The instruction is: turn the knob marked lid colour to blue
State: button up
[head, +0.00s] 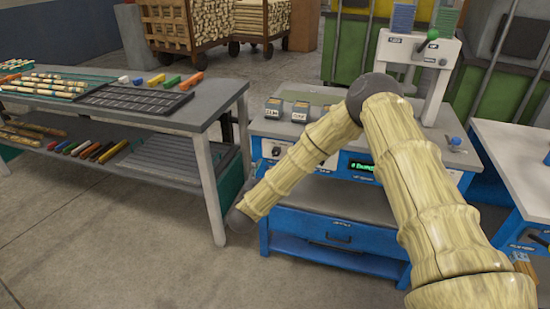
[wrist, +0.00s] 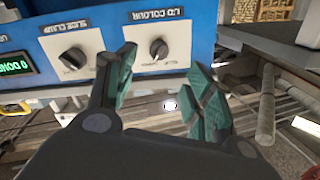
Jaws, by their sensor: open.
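The knob marked lid colour (wrist: 158,48) is a dark round knob on a white plate on the blue bench front. The wrist view shows it upside down, at top centre. Which way it points is too small to tell. In the head view a small dark knob (head: 276,151) on the left white plate appears to be the same one. My gripper (wrist: 165,90) is open and empty, its two green-padded fingers spread below the knob in the wrist view and apart from it. In the head view my arm mostly hides the gripper.
A second dark knob (wrist: 73,58) sits left of it in the wrist view, near a green display (wrist: 12,65). A grey table (head: 205,105) with a dark tray (head: 130,98) stands left of the blue bench (head: 310,195) in the head view. Floor shows between them.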

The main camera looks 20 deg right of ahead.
aim_at(275, 155)
jog(key=p+x, duration=0.1)
jog(key=x, duration=1)
jog(key=shift+d+r, duration=0.15)
jog(key=shift+r, duration=0.05)
jog(key=c, duration=1)
